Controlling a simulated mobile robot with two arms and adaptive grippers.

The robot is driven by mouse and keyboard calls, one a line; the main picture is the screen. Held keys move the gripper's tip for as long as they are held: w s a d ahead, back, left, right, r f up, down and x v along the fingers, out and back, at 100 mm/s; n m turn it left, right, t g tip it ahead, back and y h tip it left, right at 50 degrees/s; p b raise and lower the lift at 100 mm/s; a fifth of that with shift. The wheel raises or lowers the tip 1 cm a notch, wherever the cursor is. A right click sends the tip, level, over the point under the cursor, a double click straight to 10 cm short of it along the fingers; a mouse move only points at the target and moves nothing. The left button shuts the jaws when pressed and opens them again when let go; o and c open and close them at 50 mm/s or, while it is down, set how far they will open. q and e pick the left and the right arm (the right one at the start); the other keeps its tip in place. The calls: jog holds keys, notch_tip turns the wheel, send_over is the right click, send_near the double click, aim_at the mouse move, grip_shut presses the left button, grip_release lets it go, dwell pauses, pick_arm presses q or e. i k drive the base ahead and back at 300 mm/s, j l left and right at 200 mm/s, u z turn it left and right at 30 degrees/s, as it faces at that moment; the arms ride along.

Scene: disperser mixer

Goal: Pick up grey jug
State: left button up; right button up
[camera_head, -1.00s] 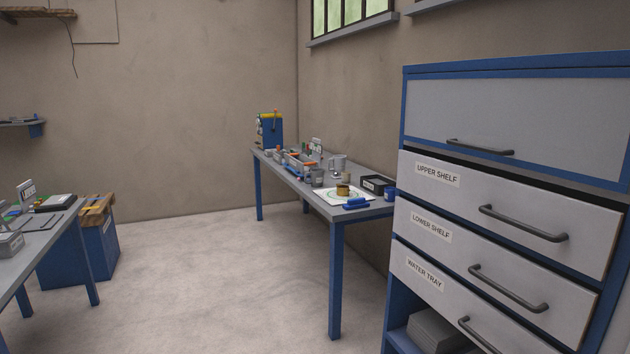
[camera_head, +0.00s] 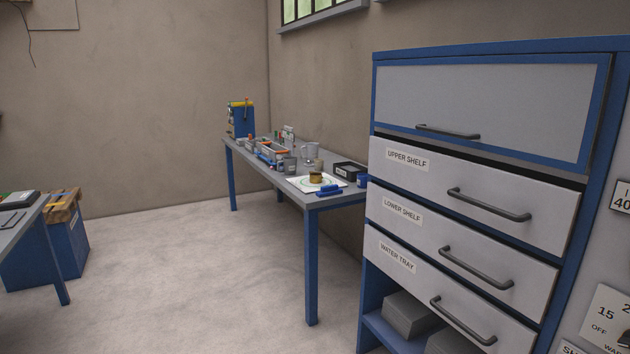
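A light grey jug-like vessel (camera_head: 311,152) stands upright toward the back of the far workbench, small in the picture. A darker grey cup-like container (camera_head: 290,165) stands just in front of it and to its left. At this size I cannot tell for certain which of the two is the grey jug. Neither of my grippers is in view.
The far workbench (camera_head: 335,200) also holds a yellow tin (camera_head: 316,177) on a white mat, a dark box (camera_head: 350,171) and several small items. A large blue and grey cabinet (camera_head: 470,190) fills the right. Another table (camera_head: 22,222) stands left; the floor (camera_head: 190,270) between is clear.

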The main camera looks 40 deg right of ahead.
aim_at(289, 163)
jog(key=i+l+z, duration=0.1)
jog(key=i+z, duration=0.2)
jog(key=i, duration=3.3)
jog(key=i+z, duration=0.35)
jog(key=i+j+z, duration=0.1)
jog(key=i+z, duration=0.25)
jog(key=i, duration=0.15)
jog(key=i+j+z, duration=0.35)
jog(key=i+l, duration=0.1)
